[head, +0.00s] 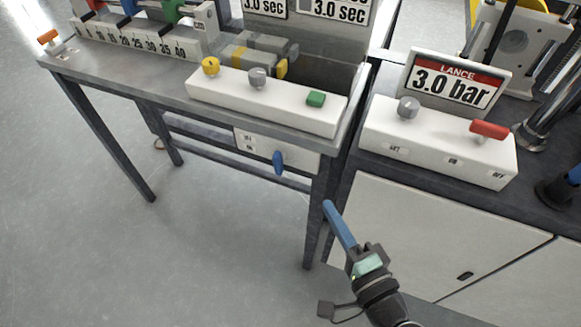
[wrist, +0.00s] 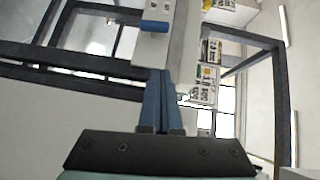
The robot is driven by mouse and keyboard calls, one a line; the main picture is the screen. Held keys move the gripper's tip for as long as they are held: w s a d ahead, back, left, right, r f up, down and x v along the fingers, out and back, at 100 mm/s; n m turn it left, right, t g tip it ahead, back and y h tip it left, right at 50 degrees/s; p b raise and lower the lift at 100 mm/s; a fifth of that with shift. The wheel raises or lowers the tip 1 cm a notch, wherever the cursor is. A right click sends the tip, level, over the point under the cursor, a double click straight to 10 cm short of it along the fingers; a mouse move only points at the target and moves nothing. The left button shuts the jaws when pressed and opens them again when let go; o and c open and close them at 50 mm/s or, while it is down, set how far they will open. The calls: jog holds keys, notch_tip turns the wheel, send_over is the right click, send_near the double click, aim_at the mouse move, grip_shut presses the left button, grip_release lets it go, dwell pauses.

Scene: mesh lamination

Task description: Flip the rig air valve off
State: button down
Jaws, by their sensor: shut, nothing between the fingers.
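A blue valve handle (head: 278,161) sticks out from a white panel (head: 302,158) under the front edge of the left table. Small labels sit at the panel's left; their text is too small to read surely. The handle hangs roughly upright in the head view. In the wrist view the blue handle (wrist: 155,26) lies ahead of the fingertips and slightly left, on the pale panel. My gripper (head: 327,204) has blue fingers pressed together, empty, below and right of the handle and apart from it. The fingers also show in the wrist view (wrist: 160,73).
A table leg (head: 318,215) stands just left of my fingers. A white cabinet (head: 430,235) is at the right, topped by a LANCE box with a red lever (head: 489,129). A white button box (head: 265,100) sits above the handle. Open floor lies left.

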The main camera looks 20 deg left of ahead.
jog(key=shift+w, duration=0.1)
send_near(283, 156)
jog(key=w+d+x, duration=0.1)
jog(key=x, duration=0.4)
jog(key=shift+s+a+r, duration=0.1)
jog(key=shift+s+a, duration=0.2)
jog(key=shift+a, duration=0.5)
jog(key=shift+r, duration=0.15)
jog(key=shift+p, duration=0.5)
